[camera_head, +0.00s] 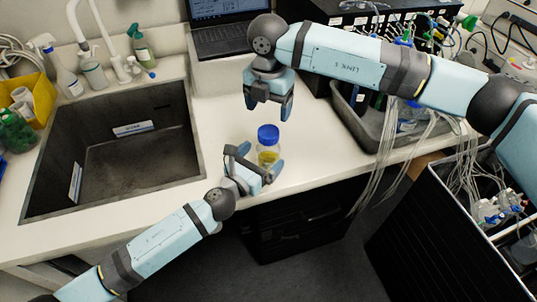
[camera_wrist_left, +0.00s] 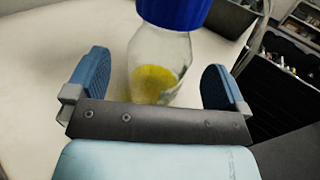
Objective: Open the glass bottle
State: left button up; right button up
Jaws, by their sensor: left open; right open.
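The glass bottle (camera_head: 267,156) stands upright on the white counter, with a blue cap (camera_head: 268,134) on it and yellow contents low inside. My left gripper (camera_head: 258,164) is open, with its fingers on either side of the bottle. In the left wrist view, the bottle (camera_wrist_left: 160,65) stands between the two blue finger pads, with a visible gap on each side; the blue cap (camera_wrist_left: 173,10) is cut off by the top edge. My right gripper (camera_head: 269,110) is open and empty, pointing down above and behind the cap, apart from it.
A dark sink (camera_head: 110,150) lies to the left, with spray bottles (camera_head: 65,75) behind it. A laptop (camera_head: 225,28) stands at the back. A grey tray (camera_head: 365,128) with tubing is on the right. The counter's front edge is close to the bottle.

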aim_at(268, 131)
pick_arm(q)
jog(key=shift+x, duration=1.8)
jog(key=c, duration=1.6)
jog(key=shift+c, duration=1)
pick_arm(e)
jog(key=m, duration=0.2)
jog(key=shift+s+a+m, duration=0.15)
jog(key=shift+a+m, duration=0.15)
jog(key=shift+m, duration=0.1)
jog(key=m, duration=0.3)
jog(key=shift+a+m, duration=0.1)
jog(key=shift+m, duration=0.3)
jog(key=m, duration=0.6)
jog(key=shift+d+f+m, duration=0.1)
jog(key=shift+d+m, duration=0.3)
jog(key=shift+f, duration=3.9)
